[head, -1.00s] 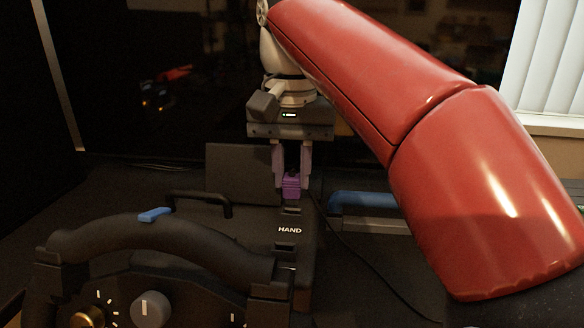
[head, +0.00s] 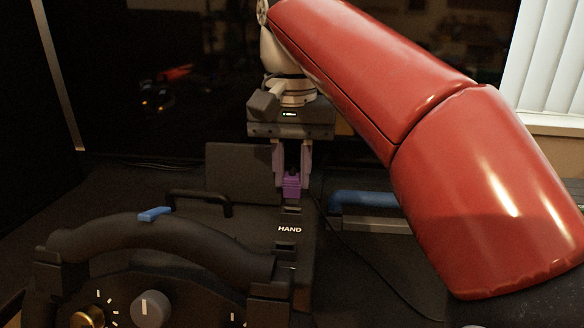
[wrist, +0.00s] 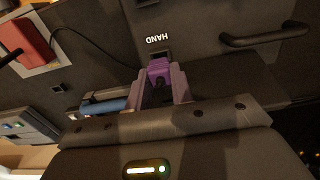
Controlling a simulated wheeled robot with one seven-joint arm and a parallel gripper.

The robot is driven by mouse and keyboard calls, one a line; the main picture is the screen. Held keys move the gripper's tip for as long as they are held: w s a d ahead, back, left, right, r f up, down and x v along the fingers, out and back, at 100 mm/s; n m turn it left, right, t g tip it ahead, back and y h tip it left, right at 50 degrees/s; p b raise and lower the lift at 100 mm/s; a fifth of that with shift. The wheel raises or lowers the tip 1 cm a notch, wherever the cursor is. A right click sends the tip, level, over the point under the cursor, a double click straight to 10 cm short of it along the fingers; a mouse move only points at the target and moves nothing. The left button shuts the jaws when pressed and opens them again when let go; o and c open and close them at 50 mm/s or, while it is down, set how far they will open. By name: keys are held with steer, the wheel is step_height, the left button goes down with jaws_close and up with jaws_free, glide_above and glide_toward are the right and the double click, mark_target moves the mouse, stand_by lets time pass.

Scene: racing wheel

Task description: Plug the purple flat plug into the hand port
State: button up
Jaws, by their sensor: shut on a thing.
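The purple flat plug (head: 291,185) is held upright between the purple-tinted fingers of my gripper (head: 292,178) in the head view. It also shows in the wrist view (wrist: 159,70), with my fingers (wrist: 162,86) on both sides of it. The gripper is shut on the plug. The white HAND label (head: 289,230) is on the black box, in front of the plug. A dark port (head: 292,209) lies between the label and the plug, and shows in the wrist view (wrist: 155,57) at the plug's tip. I cannot tell whether the plug's tip is inside it.
A black racing wheel (head: 160,240) with knobs fills the front left. A black handle (head: 200,195) stands on the box to the left of the plug, and a blue-handled item (head: 360,199) lies to the right. A red block (wrist: 17,38) shows in the wrist view.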

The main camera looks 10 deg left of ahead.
steer(key=shift+f+b, duration=0.95)
steer(key=shift+f, duration=0.35)
steer(key=o, duration=1)
steer(key=shift+o, duration=0.2)
step_height(320, 180, up, 2)
steer(key=shift+r+p, duration=0.25)
steer(key=shift+p, duration=0.75)
steer(key=shift+r, duration=0.6)
steer(key=w+d+f, duration=0.1)
steer(key=w+d, duration=0.2)
steer(key=d, duration=0.7)
steer(key=w+d+f, duration=0.1)
steer(key=w+d, duration=0.2)
steer(key=d, duration=0.6)
steer(key=w+d+f, duration=0.2)
steer(key=w+d, duration=0.1)
steer(key=d, duration=0.7)
steer(key=shift+w+d, duration=0.35)
steer(key=shift+w, duration=0.05)
